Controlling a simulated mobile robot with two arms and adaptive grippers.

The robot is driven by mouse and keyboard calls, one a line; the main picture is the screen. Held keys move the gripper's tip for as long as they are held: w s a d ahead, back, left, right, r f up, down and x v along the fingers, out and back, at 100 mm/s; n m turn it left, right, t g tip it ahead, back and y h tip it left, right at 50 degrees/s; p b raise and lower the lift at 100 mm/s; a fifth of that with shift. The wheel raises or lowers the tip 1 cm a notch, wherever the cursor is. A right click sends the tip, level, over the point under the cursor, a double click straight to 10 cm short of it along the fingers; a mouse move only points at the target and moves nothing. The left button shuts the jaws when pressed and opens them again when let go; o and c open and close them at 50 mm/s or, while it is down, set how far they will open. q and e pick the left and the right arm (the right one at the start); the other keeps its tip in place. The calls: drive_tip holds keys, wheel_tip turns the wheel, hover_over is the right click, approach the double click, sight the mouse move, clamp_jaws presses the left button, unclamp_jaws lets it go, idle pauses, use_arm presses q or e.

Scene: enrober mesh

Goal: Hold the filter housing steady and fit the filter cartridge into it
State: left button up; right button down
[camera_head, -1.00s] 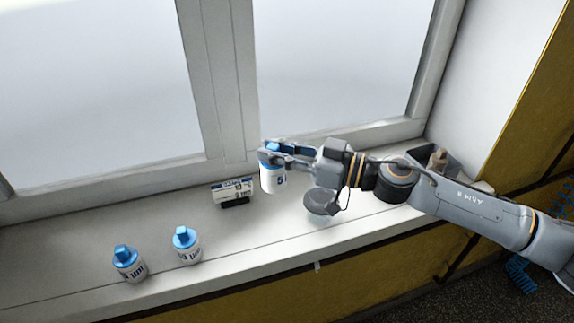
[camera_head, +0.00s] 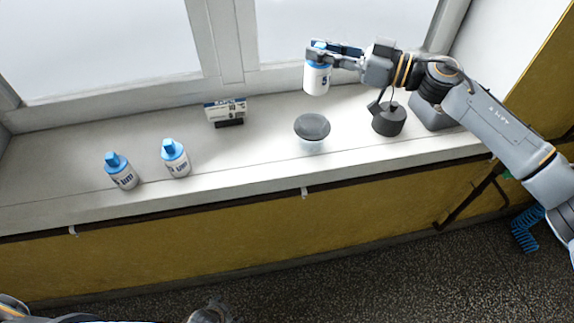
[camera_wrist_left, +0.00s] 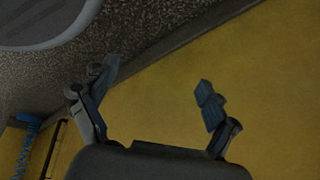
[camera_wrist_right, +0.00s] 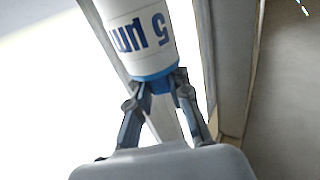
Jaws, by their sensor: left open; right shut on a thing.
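My right gripper (camera_head: 318,53) is shut on a white filter cartridge (camera_head: 317,79) with a blue end, gripping it at that end. The cartridge hangs upright above the window sill, clear of it. In the right wrist view the cartridge (camera_wrist_right: 137,32) shows "5 µm" lettering. What looks like the filter housing (camera_head: 311,145), a round clear vessel with a dark grey top, stands on the sill below and in front of the cartridge, apart from it. My left gripper (camera_wrist_left: 158,88) is open and empty, facing a yellow wall; nothing is between its fingers.
A black round object (camera_head: 388,121) stands right of the housing. The sill's front edge drops to the floor.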

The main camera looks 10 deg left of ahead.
drive_tip(key=shift+a, duration=0.15)
use_arm(q)
drive_tip(key=w+d+r+m+t+h, duration=0.2)
drive_tip(key=w+d+r+m, duration=0.4)
drive_tip(key=w+r, duration=0.4)
drive_tip(key=w+d+r+m+t+h, duration=0.2)
drive_tip(key=w+d+r+m, duration=0.35)
drive_tip(key=w+r, duration=0.4)
drive_tip(key=s+d+r+m+h, duration=0.3)
drive_tip(key=d+r+m+h, duration=0.5)
drive_tip(key=d+r, duration=1.15)
wheel_tip(320, 180, up, 7)
drive_tip(key=w+n+t, duration=0.1)
drive_tip(key=n+t, duration=0.1)
drive_tip(key=n, duration=0.3)
drive_tip(key=n+t+y, duration=0.6)
drive_tip(key=n+t, duration=0.1)
drive_tip(key=n, duration=1)
approach(306, 141)
drive_tip(key=shift+s+d+r, duration=0.15)
drive_tip(key=shift+d, duration=0.05)
drive_tip(key=shift+a, duration=0.25)
drive_tip(key=shift+w+n, duration=0.25)
drive_tip(key=shift+w, duration=0.25)
drive_tip(key=x, duration=1.1)
drive_tip(key=shift+d+f, duration=0.2)
drive_tip(key=shift+f, duration=0.05)
